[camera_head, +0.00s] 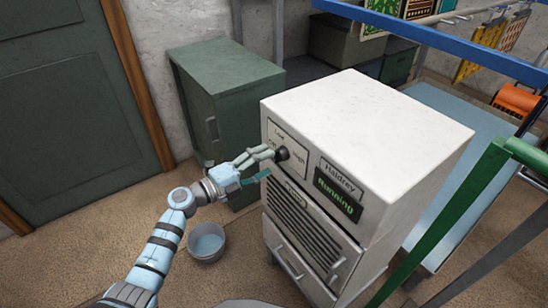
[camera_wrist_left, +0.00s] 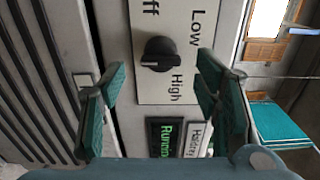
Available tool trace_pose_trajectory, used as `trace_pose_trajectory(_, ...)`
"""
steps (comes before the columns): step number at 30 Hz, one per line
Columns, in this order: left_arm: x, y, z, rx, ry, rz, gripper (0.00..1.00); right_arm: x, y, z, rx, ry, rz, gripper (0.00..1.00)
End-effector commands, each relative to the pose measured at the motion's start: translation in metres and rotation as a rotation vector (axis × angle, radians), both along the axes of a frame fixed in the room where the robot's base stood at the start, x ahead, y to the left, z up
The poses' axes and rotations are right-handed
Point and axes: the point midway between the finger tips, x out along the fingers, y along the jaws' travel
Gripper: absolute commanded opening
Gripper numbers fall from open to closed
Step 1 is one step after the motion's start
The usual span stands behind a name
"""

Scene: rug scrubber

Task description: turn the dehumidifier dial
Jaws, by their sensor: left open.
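The dehumidifier (camera_head: 370,110) is a white cabinet with a grille and a label reading "Haidrey". Its display (camera_head: 338,192) is lit with green "Running". The black dial (camera_head: 283,154) sits on a pale panel marked Off, Low and High; the dial (camera_wrist_left: 158,53) also shows in the left wrist view, with a small white mark at its lower edge. My left gripper (camera_head: 266,164) is at the dial's left in the head view. In the left wrist view its teal fingers (camera_wrist_left: 160,82) are open and empty, apart on either side of the dial. My right gripper is not in view.
A green cabinet (camera_head: 225,95) stands behind and left of the dehumidifier. A bucket (camera_head: 207,240) is on the floor below my left arm. A blue rail (camera_head: 440,40) and a green rail (camera_head: 450,220) cross the right side. The floor at lower left is clear.

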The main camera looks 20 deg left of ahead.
Motion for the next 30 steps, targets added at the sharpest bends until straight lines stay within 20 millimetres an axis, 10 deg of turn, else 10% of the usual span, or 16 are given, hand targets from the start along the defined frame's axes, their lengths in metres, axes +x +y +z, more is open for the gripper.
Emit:
trace_pose_trajectory(11,-0.057,0.047,0.001,0.001,0.001,-0.002,0.57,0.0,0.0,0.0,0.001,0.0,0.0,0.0)
trace_pose_trajectory(25,-0.055,0.05,0.001,0.002,-0.004,0.013,0.57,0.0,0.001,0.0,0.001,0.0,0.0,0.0)
trace_pose_trajectory(30,-0.027,0.115,-0.023,-0.216,0.097,0.305,0.57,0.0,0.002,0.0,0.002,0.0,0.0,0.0)
